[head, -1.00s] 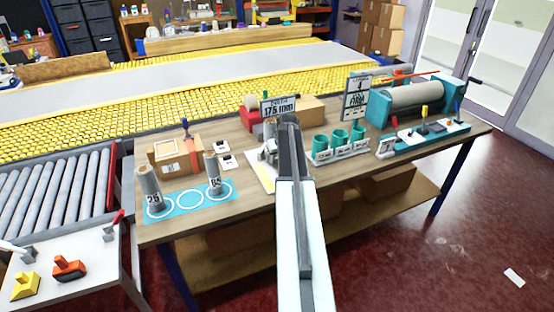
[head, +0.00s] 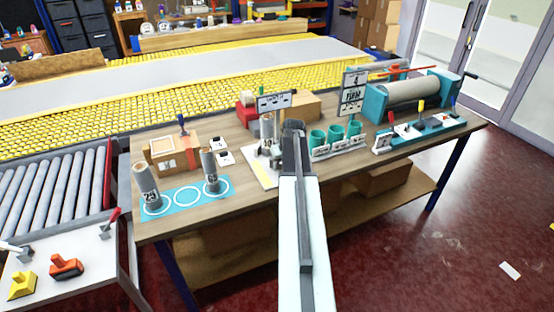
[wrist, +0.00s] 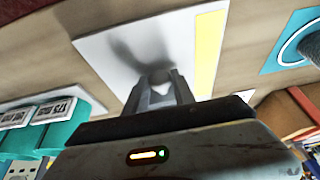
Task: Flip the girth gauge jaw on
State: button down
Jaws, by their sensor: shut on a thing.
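The girth gauge stands on a white base plate (head: 262,172) with a yellow stripe, at the table's middle. A grey upright cylinder (head: 267,126) stands on it, below a black-edged display sign (head: 274,101) that shows dash-like marks. My gripper (head: 293,132) is at the gauge's right side and hides part of it. In the wrist view, the fingers of my gripper (wrist: 160,88) are shut on a small rounded grey piece (wrist: 160,75) above the white plate (wrist: 125,50). It looks like the gauge's jaw, but most of it is hidden.
Teal cups (head: 335,133) stand close to the right of my gripper. A numbered sign (head: 353,92) and a teal roller machine (head: 412,95) stand farther right. Grey cylinders (head: 147,183) stand on a blue mat (head: 187,197) at left. A cardboard box (head: 293,106) is behind.

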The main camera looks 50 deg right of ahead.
jog(key=c, duration=1.1)
grip_release()
jog(key=shift+s, duration=0.2)
jog(key=p+v, duration=0.7)
jog(key=shift+s+r, duration=0.2)
jog(key=shift+r, duration=0.15)
jog(key=shift+a, duration=0.1)
jog(key=w+a+f+n+g+y, duration=0.1)
jog(key=w+a, duration=0.2)
jog(key=a, duration=0.9)
jog(key=w+a+n+g+y, duration=0.1)
jog(key=w+a, duration=0.3)
jog(key=a, duration=0.9)
jog(key=s+a, duration=0.2)
jog(key=a, duration=0.6)
jog(key=s+a+n+g, duration=0.1)
jog(key=a, duration=0.8)
jog(key=s+a+n+g, duration=0.1)
jog(key=s+a, duration=0.1)
jog(key=a, duration=0.7)
jog(key=shift+s+a+f, duration=0.2)
jog(key=shift+s+f, duration=0.15)
jog(key=shift+f, duration=0.05)
